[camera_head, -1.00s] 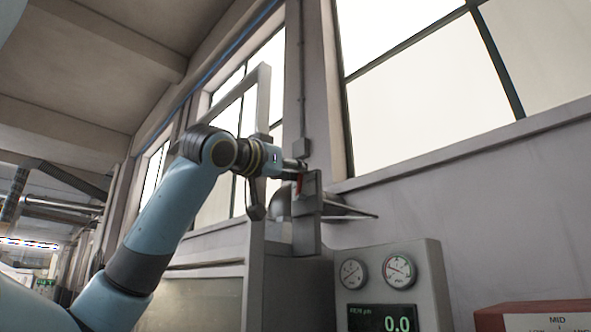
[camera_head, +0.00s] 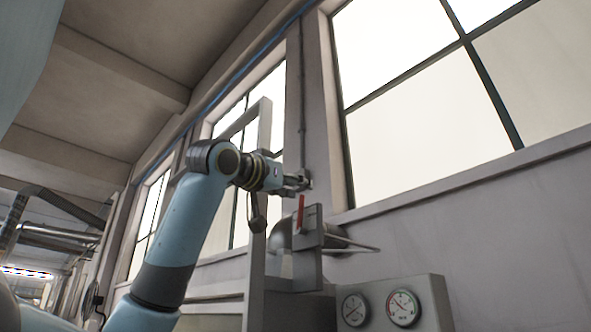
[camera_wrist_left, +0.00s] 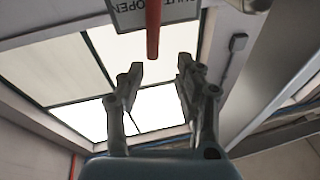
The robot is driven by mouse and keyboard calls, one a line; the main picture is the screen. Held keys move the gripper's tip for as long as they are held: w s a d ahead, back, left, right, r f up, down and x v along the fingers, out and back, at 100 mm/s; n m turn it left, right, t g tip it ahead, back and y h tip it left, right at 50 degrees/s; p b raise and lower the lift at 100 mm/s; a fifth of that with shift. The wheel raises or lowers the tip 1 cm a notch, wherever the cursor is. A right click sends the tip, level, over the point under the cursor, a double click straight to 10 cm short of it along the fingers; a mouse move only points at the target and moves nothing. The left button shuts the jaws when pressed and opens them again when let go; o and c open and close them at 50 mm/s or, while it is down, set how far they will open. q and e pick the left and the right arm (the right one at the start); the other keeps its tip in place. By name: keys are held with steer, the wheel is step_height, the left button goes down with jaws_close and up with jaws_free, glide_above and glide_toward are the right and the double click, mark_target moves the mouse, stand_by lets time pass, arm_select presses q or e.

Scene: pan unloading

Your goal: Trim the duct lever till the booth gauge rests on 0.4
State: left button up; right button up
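The red duct lever (camera_head: 300,214) stands upright on a grey plate (camera_head: 308,250) beside the duct. My left gripper (camera_head: 306,180) is just above the lever's top, apart from it in the head view. In the left wrist view its two fingers (camera_wrist_left: 158,85) are spread and empty, with the end of the red lever (camera_wrist_left: 153,35) beyond them, in front of a label reading "OPEN". Two round gauges, a left one (camera_head: 354,309) and a right one (camera_head: 403,307), sit on a grey panel; their needle readings are too small to tell. My right gripper is out of view.
A grey upright frame post (camera_head: 257,200) stands close beside my left wrist. A metal cone-shaped duct piece (camera_head: 283,238) is behind the lever plate. Large windows (camera_head: 400,60) fill the wall above. The space right of the lever is clear.

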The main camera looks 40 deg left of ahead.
arm_select(q)
step_height(320, 180, up, 6)
steer(key=shift+f, duration=0.1)
stand_by(0.8)
